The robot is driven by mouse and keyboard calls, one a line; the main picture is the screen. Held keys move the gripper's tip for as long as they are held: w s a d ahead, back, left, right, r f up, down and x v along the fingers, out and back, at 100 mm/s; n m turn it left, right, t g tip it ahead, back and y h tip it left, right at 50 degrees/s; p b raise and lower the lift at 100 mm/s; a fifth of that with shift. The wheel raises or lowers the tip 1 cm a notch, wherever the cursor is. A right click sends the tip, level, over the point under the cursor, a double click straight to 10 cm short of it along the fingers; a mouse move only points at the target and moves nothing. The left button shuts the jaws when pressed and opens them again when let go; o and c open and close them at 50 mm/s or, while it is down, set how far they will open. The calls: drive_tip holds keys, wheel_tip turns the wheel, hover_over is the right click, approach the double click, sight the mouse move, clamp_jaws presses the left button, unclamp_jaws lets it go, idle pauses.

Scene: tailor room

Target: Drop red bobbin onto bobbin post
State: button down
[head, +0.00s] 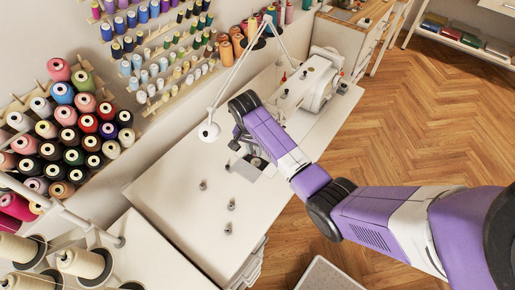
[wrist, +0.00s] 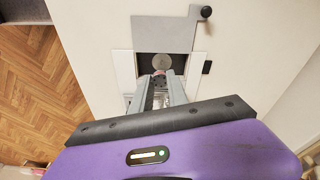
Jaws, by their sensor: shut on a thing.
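My gripper (wrist: 160,78) points down at a dark square opening (wrist: 148,64) in the white work surface. Its fingers are closed together on a small pinkish-red piece (wrist: 159,72), seemingly the red bobbin, mostly hidden between the fingertips. A round grey disc (wrist: 161,61) shows in the opening just beyond the fingertips. I cannot tell whether it is the bobbin post or touches the held piece. In the head view my arm covers most of the gripper, low over the table beside the sewing machine (head: 318,82).
A grey plate (wrist: 165,33) with a black knob (wrist: 206,11) borders the opening. Several small grey pieces (head: 231,205) stand on the white table (head: 180,220). A white lamp (head: 209,131) stands close to my arm. Thread racks (head: 75,130) line the wall.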

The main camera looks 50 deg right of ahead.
sight(256, 161)
drive_tip(key=shift+w+d, duration=0.25)
drive_tip(key=shift+d, duration=0.1)
drive_tip(key=shift+f, duration=0.1)
wheel_tip(256, 161, down, 4)
drive_tip(key=b, duration=0.4)
drive_tip(key=shift+f+b, duration=0.2)
drive_tip(key=shift+b, duration=0.2)
drive_tip(key=shift+f, duration=0.5)
drive_tip(key=shift+f+b, duration=0.35)
drive_tip(key=shift+f, duration=0.2)
idle(0.7)
drive_tip(key=c, duration=1.2)
unclamp_jaws()
